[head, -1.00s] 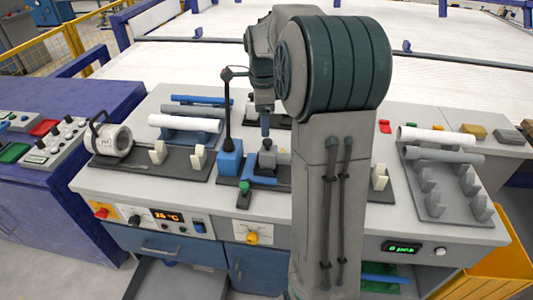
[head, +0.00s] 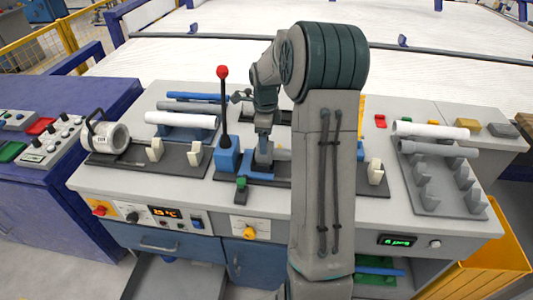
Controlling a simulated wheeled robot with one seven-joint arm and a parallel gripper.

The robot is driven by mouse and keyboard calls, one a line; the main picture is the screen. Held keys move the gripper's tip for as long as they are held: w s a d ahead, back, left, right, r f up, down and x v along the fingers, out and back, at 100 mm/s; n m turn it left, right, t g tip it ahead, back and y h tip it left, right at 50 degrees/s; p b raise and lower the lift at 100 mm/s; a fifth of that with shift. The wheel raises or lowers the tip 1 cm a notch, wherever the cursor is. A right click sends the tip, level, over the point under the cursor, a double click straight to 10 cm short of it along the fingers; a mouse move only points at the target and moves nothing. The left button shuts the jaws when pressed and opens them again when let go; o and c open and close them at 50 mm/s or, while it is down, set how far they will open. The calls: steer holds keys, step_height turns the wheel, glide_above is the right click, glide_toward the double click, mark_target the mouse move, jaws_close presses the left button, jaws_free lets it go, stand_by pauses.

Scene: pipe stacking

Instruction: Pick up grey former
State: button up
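My gripper (head: 264,132) points down over the middle of the workbench. It is right beside the black lever with a red knob (head: 222,72) on a blue base (head: 228,156). A grey block-like piece (head: 264,152), possibly the grey former, stands directly under my gripper in a blue fixture (head: 262,179). My gripper hides its top, and I cannot tell whether they touch. A short grey cylinder (head: 283,154) shows just to its right, partly hidden by my arm. The fingers are too small and dark to tell open from shut.
A white pipe (head: 182,121) lies on a blue rack at left, with grey and blue pipes behind. A heater (head: 108,136) with a handle stands at far left. At right, white and grey pipes (head: 440,150) lie on a grey rack (head: 432,208). My arm hides the bench's middle right.

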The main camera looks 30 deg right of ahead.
mark_target(275, 151)
steer(key=shift+d+f, duration=0.1)
steer(key=shift+f, duration=1.85)
steer(key=c, duration=1.3)
steer(key=shift+c, duration=0.6)
steer(key=shift+r, duration=0.15)
